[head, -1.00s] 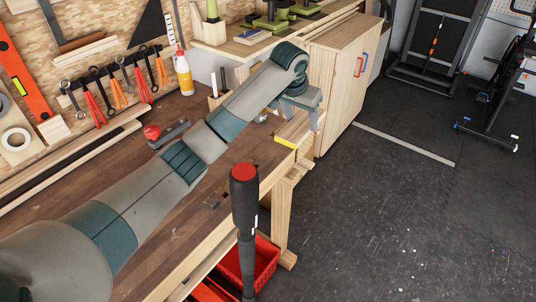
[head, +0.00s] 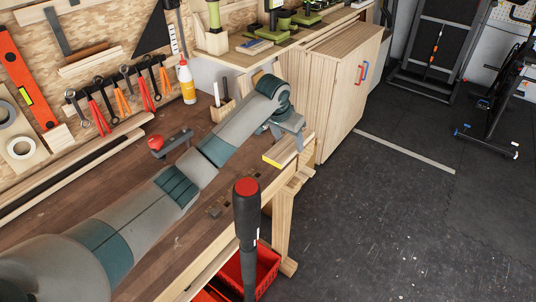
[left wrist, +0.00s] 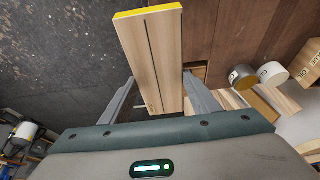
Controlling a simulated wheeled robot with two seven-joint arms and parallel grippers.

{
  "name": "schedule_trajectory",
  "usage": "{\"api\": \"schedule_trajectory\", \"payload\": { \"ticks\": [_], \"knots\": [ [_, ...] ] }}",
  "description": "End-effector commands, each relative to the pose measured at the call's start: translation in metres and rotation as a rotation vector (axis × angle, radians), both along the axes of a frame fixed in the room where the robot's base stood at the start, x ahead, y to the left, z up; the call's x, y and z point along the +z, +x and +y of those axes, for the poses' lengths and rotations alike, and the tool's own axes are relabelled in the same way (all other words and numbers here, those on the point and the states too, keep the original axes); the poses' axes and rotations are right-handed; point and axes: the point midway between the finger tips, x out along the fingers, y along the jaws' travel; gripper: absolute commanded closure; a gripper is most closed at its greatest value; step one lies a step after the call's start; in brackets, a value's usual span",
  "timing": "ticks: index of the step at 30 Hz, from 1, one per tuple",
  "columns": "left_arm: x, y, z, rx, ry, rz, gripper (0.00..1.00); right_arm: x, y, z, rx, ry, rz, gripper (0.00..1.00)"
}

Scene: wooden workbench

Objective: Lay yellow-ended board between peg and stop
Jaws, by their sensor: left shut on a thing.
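The yellow-ended board (head: 284,152) is pale wood with a bright yellow end. It is at the far right end of the bench in the head view, yellow end towards me. My left gripper (head: 288,133) is shut on it. In the left wrist view the board (left wrist: 153,60) runs between the two fingers (left wrist: 160,95), yellow end away from the wrist, with a dark line along its face. I cannot tell whether it touches the bench. Small dark fittings (head: 215,210) sit in the bench top; I cannot tell which is peg or stop. My right gripper is not in view.
The brown bench top (head: 120,170) is mostly clear along the front. A red-knobbed tool (head: 156,144) and a glue bottle (head: 187,84) stand towards the back. A wooden cabinet (head: 335,90) stands beyond the bench end. A red crate (head: 266,265) is below.

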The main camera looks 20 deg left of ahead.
Motion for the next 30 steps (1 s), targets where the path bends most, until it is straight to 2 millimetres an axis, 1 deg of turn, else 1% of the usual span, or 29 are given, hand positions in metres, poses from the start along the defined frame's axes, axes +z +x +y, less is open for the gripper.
{"api": "schedule_trajectory", "payload": {
  "ticks": [1, 6, 9, 12, 15, 25, 28, 30],
  "knots": [
    [-0.003, -0.002, 0.012, 0.003, 0.002, 0.002, 0.69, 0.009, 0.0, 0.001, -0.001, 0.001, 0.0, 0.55],
    [-0.022, -0.007, 0.042, 0.003, 0.0, 0.003, 0.69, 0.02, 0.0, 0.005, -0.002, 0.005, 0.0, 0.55],
    [-0.031, -0.009, 0.055, 0.002, 0.0, 0.001, 0.69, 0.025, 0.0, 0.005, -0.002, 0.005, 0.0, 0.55],
    [-0.037, -0.01, 0.063, 0.002, -0.001, 0.0, 0.69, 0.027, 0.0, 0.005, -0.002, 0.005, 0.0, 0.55],
    [-0.039, -0.01, 0.066, 0.001, -0.001, -0.001, 0.69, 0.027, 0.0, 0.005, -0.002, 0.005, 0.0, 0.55],
    [-0.041, -0.01, 0.066, 0.001, -0.002, 0.0, 0.69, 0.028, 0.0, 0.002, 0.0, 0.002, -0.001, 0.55],
    [-0.047, -0.011, 0.066, 0.001, -0.001, 0.002, 0.69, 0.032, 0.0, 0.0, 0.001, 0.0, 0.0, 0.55],
    [-0.054, -0.011, 0.066, 0.001, 0.0, 0.003, 0.69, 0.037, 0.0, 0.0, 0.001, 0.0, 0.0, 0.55]
  ]
}}
